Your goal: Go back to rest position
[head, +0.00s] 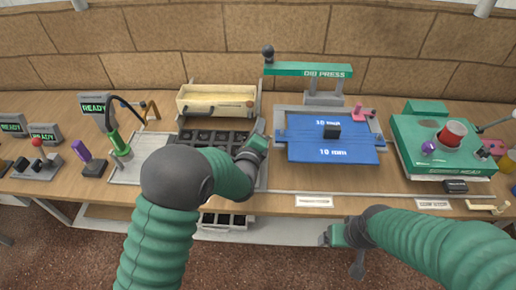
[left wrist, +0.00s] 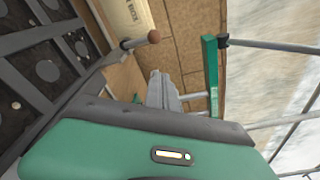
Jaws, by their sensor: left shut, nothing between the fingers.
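My left gripper (head: 261,127) is shut and empty. It is over the right edge of the black tray with several compartments (head: 212,138), and my left forearm hides the tray's front part. The dark tray also shows at the left of the left wrist view (left wrist: 45,70), beside my green gripper housing. My right gripper (head: 326,238) hangs in front of the table's front edge, below the blue press board. Its fingers are too small and turned away to tell whether they are open.
The green press (head: 310,70) stands behind a blue board (head: 310,151) with a black block (head: 331,132) on it. A cream box (head: 217,101) is behind the tray. A green station with a red button (head: 452,132) is at right. Ready screens (head: 94,106) and small tools stand at left.

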